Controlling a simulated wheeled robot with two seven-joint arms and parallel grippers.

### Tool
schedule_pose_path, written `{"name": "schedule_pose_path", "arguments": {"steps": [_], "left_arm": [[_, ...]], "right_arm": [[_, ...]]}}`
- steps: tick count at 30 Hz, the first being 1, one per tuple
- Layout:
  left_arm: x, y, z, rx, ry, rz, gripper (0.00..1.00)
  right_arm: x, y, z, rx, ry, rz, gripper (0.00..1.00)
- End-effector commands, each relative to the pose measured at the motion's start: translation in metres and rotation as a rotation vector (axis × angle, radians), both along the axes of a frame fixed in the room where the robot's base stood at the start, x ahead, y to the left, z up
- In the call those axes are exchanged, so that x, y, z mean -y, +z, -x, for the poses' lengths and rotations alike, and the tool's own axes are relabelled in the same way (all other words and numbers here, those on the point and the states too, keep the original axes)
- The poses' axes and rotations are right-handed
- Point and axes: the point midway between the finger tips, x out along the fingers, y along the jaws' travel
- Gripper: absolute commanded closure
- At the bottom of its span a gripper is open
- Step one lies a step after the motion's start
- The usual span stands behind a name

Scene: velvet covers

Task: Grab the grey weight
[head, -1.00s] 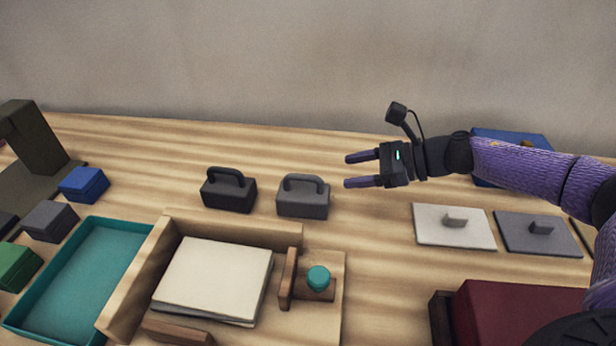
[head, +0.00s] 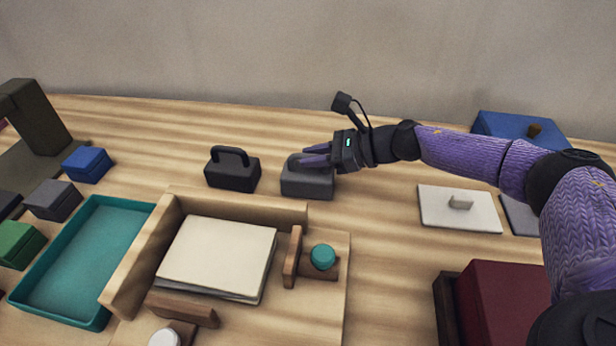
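The grey weight (head: 307,184) is a block with an arched handle, standing on the wooden table near the middle of the head view. My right gripper (head: 303,157) reaches in from the right, its purple fingers at the weight's handle, one behind and one in front. The fingers are drawn close together and look shut on the handle, most of which they hide. The weight still rests on the table. A darker, near-black weight (head: 232,174) with a similar handle stands just to its left. My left gripper is not in view.
In front are a wooden frame with a paper stack (head: 218,255), a teal knob (head: 323,257) and a teal tray (head: 80,265). Small boxes line the left. A white plate (head: 458,208), a dark red box (head: 500,305) and a blue box (head: 515,132) are right.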

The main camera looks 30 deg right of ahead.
Motion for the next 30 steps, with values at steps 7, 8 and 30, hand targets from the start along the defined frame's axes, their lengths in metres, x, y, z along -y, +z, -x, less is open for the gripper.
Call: {"name": "schedule_pose_path", "arguments": {"steps": [7,8,30], "left_arm": [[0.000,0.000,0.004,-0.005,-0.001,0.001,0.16],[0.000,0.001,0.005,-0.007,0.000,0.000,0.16],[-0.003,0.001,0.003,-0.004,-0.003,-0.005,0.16]], "right_arm": [[0.000,0.000,0.000,0.000,0.000,0.000,1.00],[0.000,0.000,0.000,0.000,0.000,0.000,1.00],[0.000,0.000,0.000,-0.001,0.001,0.001,1.00]]}}
